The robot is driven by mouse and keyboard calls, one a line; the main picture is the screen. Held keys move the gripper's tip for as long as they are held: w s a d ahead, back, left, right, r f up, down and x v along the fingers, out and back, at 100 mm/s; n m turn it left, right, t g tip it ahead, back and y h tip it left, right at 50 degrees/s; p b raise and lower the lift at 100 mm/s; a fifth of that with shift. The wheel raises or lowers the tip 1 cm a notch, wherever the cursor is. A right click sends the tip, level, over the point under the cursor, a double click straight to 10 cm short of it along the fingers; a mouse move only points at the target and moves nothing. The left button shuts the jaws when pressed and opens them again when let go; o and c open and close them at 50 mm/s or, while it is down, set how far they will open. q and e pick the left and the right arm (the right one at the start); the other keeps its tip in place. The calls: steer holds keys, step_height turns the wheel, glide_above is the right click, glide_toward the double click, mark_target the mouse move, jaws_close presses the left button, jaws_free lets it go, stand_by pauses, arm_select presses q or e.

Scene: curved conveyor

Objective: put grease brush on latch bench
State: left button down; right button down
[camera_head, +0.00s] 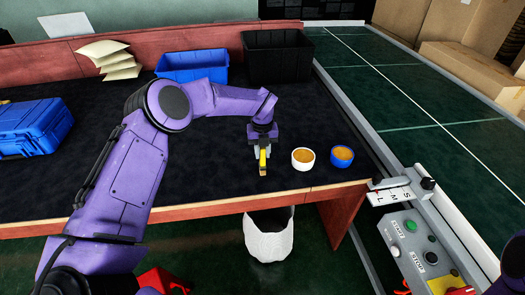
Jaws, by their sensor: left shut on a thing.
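My left gripper (262,151) points down over the front part of a dark-topped bench with reddish wooden edges (190,211). It is shut on a small yellow thing with a brownish lower end (263,161), which looks like the grease brush. Its lower end is close to the bench top, and I cannot tell whether it touches. The gripper's fingers hide part of it. My right gripper is out of view.
Right of the gripper stand a white cup (303,165) and a blue cup (342,162). A blue bin (190,73), a black bin (277,70) and stacked pale packets (110,62) are behind. A blue case (35,127) lies left. A green conveyor (400,90) and control box (415,249) are right.

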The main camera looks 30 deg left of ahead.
arm_select(q)
steer(key=c, duration=1)
jaws_free()
steer(key=shift+f, duration=0.1)
steer(key=shift+c, duration=0.2)
steer(key=shift+o, duration=0.6)
step_height(320, 180, up, 3)
steer(key=shift+a+r+b, duration=0.15)
steer(key=shift+b, duration=0.9)
steer(key=r, duration=0.7)
steer(key=shift+s+b, duration=0.25)
steer(key=shift+b, duration=0.05)
